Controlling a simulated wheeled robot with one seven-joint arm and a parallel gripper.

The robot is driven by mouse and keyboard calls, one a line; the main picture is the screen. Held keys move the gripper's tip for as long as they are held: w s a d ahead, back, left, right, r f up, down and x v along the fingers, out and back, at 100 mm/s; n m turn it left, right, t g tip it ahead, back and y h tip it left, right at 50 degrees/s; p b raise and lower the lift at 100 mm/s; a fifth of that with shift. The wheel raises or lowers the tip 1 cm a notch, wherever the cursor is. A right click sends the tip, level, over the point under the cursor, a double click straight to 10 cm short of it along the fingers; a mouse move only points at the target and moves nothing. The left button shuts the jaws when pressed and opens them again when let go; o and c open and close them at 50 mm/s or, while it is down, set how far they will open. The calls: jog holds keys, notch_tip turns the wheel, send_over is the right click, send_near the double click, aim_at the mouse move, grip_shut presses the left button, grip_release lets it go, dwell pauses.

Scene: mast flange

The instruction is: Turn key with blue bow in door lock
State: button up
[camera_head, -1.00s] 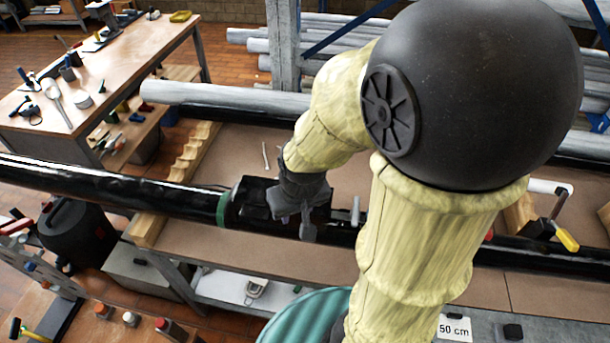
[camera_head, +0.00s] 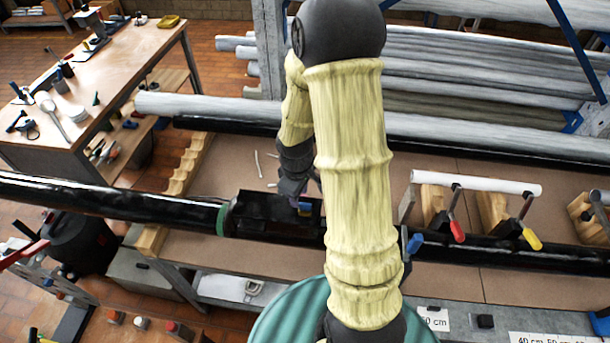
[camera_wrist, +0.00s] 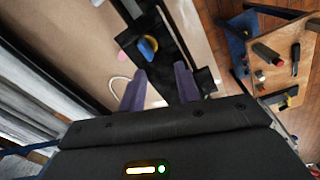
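A small blue piece (camera_head: 304,208), which looks like the key's blue bow, shows at the black open-topped housing (camera_head: 262,208) in the middle of the bench. In the wrist view the blue piece (camera_wrist: 148,46) has yellow beside it and lies just beyond my fingertips. The black housing (camera_wrist: 172,42) runs past it there. My gripper (camera_head: 297,196) is over the housing, close to the blue piece. In the wrist view my gripper (camera_wrist: 160,72) has its two fingers apart with nothing between them. The key's shaft and any keyhole cannot be made out.
A black pipe (camera_head: 110,198) with a green ring (camera_head: 224,216) meets the housing's left end. Clamps with red (camera_head: 457,231) and yellow (camera_head: 531,238) handles stand on the right. A blue handle (camera_head: 414,243) is beside my arm. Brown bench surface behind the housing is mostly clear.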

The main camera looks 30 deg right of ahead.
aim_at(305, 204)
jog(key=w+d+f+n+p, duration=0.1)
jog(key=p, duration=0.1)
jog(key=d+n+p, duration=0.1)
jog(key=n+p, duration=0.1)
jog(key=shift+w+d+f+g, duration=0.25)
jog(key=shift+w+f+g, duration=0.1)
jog(key=shift+w+g, duration=0.05)
jog(key=shift+w+d+f+n+y, duration=0.15)
jog(key=shift+f+n+y, duration=0.15)
jog(key=shift+f+n, duration=0.15)
jog(key=shift+f, duration=0.1)
jog(key=shift+f, duration=0.15)
jog(key=shift+f+b, duration=2.9)
jog(key=shift+f, duration=0.45)
jog(key=shift+r, duration=0.15)
grip_shut()
